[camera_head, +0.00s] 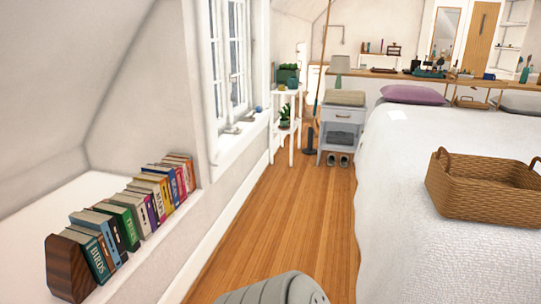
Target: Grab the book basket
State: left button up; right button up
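A brown wicker basket (480,203) with looped handles stands upright on the white bed at the right of the head view. Its right end reaches the picture edge. The part of its inside that shows looks empty. A row of books (135,219) stands on the white ledge at the left, with a dark wooden bookend (70,268) at the near end. Neither of my grippers shows in this view.
The white bed (405,190) fills the right side. Wooden floor (300,215) runs clear between the bed and the left wall. A grey nightstand (341,133) and a white plant stand (288,122) stand at the far end, with shoes under the nightstand.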

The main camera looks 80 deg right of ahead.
aim_at(463, 187)
jog(key=z, duration=3.95)
